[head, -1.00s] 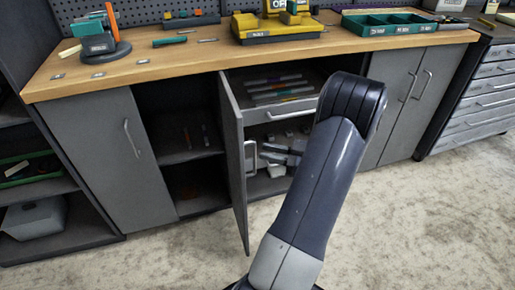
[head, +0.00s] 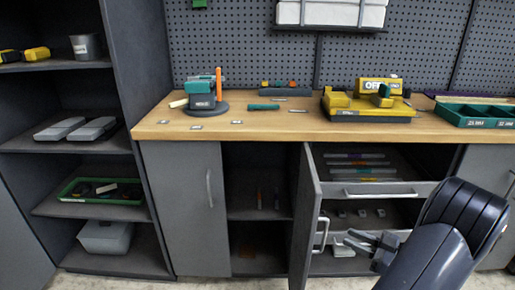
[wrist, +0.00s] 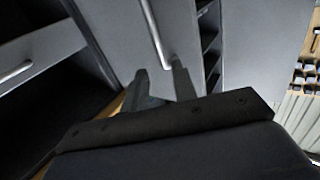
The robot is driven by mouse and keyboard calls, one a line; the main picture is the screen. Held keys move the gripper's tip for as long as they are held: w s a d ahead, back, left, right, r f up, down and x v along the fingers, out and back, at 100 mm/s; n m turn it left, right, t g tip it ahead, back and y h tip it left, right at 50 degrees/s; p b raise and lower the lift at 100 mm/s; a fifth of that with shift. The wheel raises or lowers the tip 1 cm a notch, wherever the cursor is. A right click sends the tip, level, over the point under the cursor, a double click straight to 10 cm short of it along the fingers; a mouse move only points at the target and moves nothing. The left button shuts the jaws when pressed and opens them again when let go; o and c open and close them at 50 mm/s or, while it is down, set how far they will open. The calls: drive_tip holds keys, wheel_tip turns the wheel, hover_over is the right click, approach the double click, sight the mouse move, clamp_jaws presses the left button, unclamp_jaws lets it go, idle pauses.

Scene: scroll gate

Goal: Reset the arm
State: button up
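My arm rises from the bottom right of the head view, and my gripper (head: 362,241) is in front of the open cabinet bay, to the right of the open door (head: 305,225). In the wrist view my gripper (wrist: 161,82) shows two dark fingers with a gap between them and nothing clearly held. A grey panel with a long bar handle (wrist: 156,35) lies beyond the fingertips, apart from them as far as I can tell.
The open bay has a drawer (head: 380,192) with several coloured sticks. The workbench top (head: 270,127) carries a yellow machine (head: 368,103) and a green tray (head: 478,116). A shelf unit (head: 75,147) stands at the left. Pale floor shows at the bottom left.

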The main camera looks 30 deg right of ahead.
sight(325, 227)
drive_tip(key=b+x, duration=0.1)
drive_tip(key=x, duration=0.8)
drive_tip(key=shift+a, duration=0.1)
